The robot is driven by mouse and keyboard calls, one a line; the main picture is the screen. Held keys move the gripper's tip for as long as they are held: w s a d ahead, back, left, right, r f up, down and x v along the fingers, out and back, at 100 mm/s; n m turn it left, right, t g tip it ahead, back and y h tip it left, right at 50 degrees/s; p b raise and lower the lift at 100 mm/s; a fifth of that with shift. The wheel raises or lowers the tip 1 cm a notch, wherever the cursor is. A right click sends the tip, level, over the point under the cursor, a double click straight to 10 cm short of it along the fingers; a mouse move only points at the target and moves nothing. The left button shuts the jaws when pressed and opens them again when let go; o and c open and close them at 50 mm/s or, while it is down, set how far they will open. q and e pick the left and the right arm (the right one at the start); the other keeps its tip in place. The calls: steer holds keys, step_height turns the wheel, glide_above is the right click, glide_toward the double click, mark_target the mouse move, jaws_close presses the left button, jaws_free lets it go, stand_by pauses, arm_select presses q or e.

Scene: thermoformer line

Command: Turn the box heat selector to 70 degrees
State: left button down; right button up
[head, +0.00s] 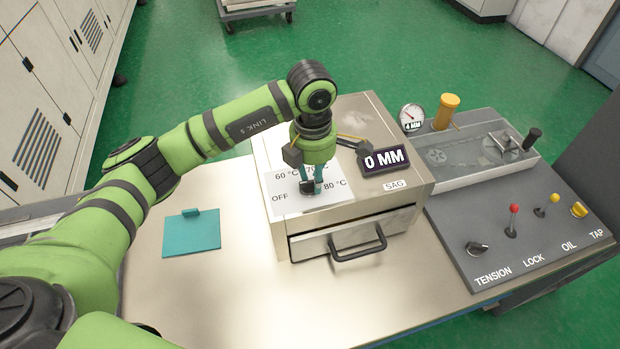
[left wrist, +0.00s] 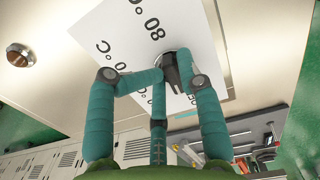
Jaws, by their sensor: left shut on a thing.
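The box heat selector is a small dark knob (head: 308,187) on a white dial plate (head: 330,199) on top of the metal box (head: 404,176). The plate reads OFF, 60 °C and 80 °C; the 70 °C mark is mostly hidden behind my gripper in the head view. My left gripper (head: 313,180) points down from above with its teal fingers shut on the knob. In the left wrist view the black knob (left wrist: 171,72) sits between the fingers (left wrist: 178,80). I cannot tell exactly which mark its pointer faces. My right gripper is not in view.
A display reading 0 MM (head: 384,160) stands on the box near the SAG label. A drawer handle (head: 357,245) juts from the front. A teal plate (head: 191,235) lies on the bench at left. A grey console (head: 490,250) with levers and knobs is at right.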

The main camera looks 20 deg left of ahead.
arm_select(q)
steer(key=shift+s+a+f+g, duration=0.4)
steer(key=shift+s+f, duration=0.2)
steer(key=shift+f, duration=0.1)
steer(key=shift+d+f+m+b, duration=0.1)
steer(key=shift+f+m+b, duration=0.05)
steer(key=shift+m+b, duration=0.3)
steer(key=shift+s+d+m+b, duration=0.15)
steer(key=shift+m+b, duration=0.95)
steer(key=shift+m, duration=0.05)
steer(key=c, duration=1)
jaws_free()
steer(key=o, duration=0.4)
steer(key=shift+s+r, duration=0.2)
steer(key=shift+r, duration=0.05)
steer(key=shift+s+a+r, duration=0.15)
steer(key=shift+a+r, duration=0.05)
steer(key=shift+a, duration=0.2)
steer(key=shift+w+d, duration=0.25)
steer(key=shift+d, duration=0.1)
